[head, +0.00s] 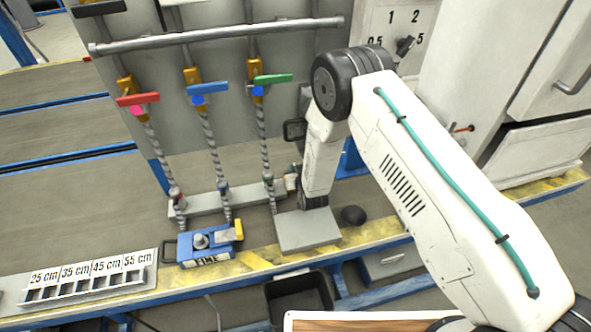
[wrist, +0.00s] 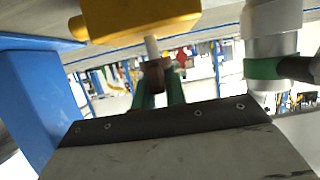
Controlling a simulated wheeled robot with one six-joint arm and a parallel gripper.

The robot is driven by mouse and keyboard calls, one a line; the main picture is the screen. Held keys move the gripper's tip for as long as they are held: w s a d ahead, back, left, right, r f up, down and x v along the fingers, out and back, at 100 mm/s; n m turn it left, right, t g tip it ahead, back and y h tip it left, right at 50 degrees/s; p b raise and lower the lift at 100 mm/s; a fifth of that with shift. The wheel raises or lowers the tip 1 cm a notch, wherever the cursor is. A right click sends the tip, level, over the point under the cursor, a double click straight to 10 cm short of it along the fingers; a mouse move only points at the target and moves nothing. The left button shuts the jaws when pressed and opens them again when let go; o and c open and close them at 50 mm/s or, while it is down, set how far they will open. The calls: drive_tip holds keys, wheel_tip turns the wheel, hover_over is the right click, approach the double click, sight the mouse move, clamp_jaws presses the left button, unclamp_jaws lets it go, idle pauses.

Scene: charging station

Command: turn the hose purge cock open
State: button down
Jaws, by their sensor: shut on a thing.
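In the wrist view my gripper's green fingers (wrist: 159,90) are closed around a small brown tab (wrist: 154,74), which looks like the purge cock's handle. It hangs on a pale stem under a yellow body (wrist: 140,18). Whether the tab is turned along or across the body is hard to tell. A metal fitting with a green ring (wrist: 268,68) is to the right. In the head view the hose with the green lever (head: 272,79) runs down to a grey block (head: 205,199). My wrist hangs beside its lower end; the fingertips and cock are not clearly visible there.
Hoses with red (head: 138,99) and blue (head: 208,88) levers stand to the left. A blue-and-yellow device (head: 205,245) and a labelled rack (head: 90,278) lie along the front edge. A dial panel (head: 392,28) and white cabinet (head: 545,150) are at right. The left bench is bare.

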drive_tip(key=c, duration=1.4)
unclamp_jaws()
drive_tip(key=shift+c, duration=0.2)
drive_tip(key=shift+s, duration=0.1)
drive_tip(key=v, duration=0.7)
drive_tip(key=shift+s, duration=0.3)
drive_tip(key=shift+d+r, duration=0.1)
drive_tip(key=shift+r, duration=0.05)
